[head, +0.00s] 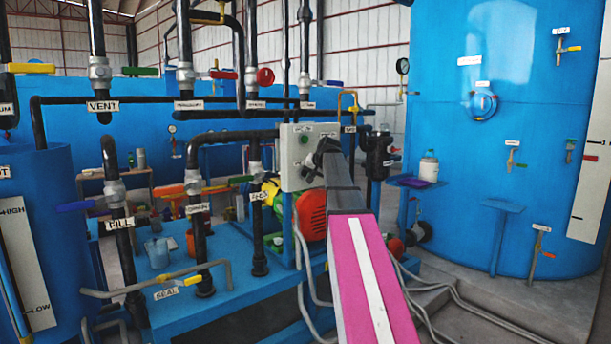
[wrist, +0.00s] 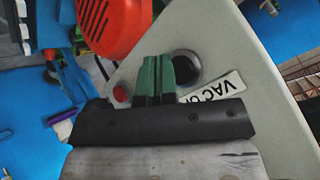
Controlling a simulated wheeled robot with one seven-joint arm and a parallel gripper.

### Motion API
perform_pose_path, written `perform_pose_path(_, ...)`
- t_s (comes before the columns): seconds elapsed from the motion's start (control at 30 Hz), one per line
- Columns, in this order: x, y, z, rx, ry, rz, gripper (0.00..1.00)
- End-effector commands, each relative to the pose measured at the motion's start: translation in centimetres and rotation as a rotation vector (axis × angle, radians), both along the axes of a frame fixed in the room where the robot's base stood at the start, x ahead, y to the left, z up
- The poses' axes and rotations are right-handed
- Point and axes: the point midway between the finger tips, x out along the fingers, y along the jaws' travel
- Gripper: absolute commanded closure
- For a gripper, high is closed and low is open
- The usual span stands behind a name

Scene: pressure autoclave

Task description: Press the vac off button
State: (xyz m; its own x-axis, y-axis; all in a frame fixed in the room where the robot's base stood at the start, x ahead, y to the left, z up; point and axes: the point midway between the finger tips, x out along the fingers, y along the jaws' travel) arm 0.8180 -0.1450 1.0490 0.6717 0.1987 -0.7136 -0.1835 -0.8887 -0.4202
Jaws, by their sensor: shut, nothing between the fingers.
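The pale control box (head: 291,150) stands on a post in the middle of the head view, with a green button (head: 304,140) near its top. In the wrist view the box face (wrist: 215,40) carries a label (wrist: 215,88) reading "VAC O…", its end hidden by my gripper. A dark round button or ring (wrist: 187,65) sits beside this label, and a small red button (wrist: 121,93) is further left. My gripper (wrist: 158,70) is shut and empty, its green fingertips between the two, overlapping the dark ring's edge. I cannot tell whether they touch. My gripper (head: 321,152) covers the box's lower right in the head view.
An orange-red motor cover (head: 312,214) is just below the box. Black pipes with coloured valve handles (head: 171,190) fill the left. A big blue tank (head: 500,120) stands at the right, with a small blue shelf (head: 502,206) before it.

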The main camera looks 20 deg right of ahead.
Motion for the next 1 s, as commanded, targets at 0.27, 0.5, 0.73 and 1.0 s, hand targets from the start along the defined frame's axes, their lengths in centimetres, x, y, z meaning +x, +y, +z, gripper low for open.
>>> perform_pose_path(0.27, -0.6, -0.2, 0.0, 0.000, 0.000, 0.000, 1.00)
perform_pose_path(0.5, -2.5, -1.0, -0.1, 0.001, 0.000, -0.002, 1.00)
perform_pose_path(0.73, -4.3, -1.7, -0.1, -0.001, 0.000, -0.001, 1.00)
perform_pose_path(1.0, -4.6, -1.9, 0.0, 0.000, 0.001, 0.000, 1.00)
